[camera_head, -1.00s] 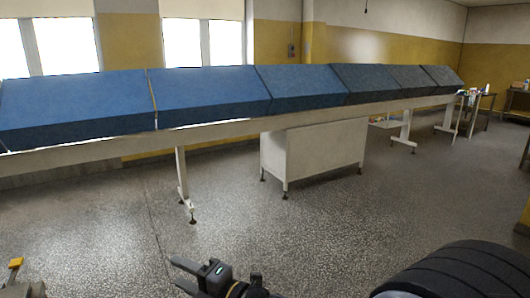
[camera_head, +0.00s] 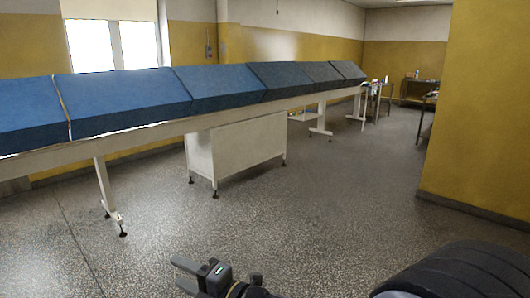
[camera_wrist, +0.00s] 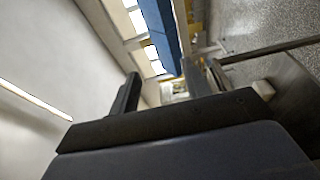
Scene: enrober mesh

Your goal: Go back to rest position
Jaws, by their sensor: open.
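My gripper (camera_head: 180,273) shows at the bottom middle of the head view, above the speckled floor, with its two fingers apart and nothing between them. In the wrist view the dark gripper body fills the lower part, and its fingers (camera_wrist: 165,88) stand apart with no object between them. The task names no object.
A long conveyor with blue covers (camera_head: 130,100) runs along the left. A white cabinet (camera_head: 240,148) stands under it. A yellow wall (camera_head: 480,110) juts in at the right. Tables (camera_head: 415,88) with small items stand at the back. The speckled floor (camera_head: 320,200) between is clear.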

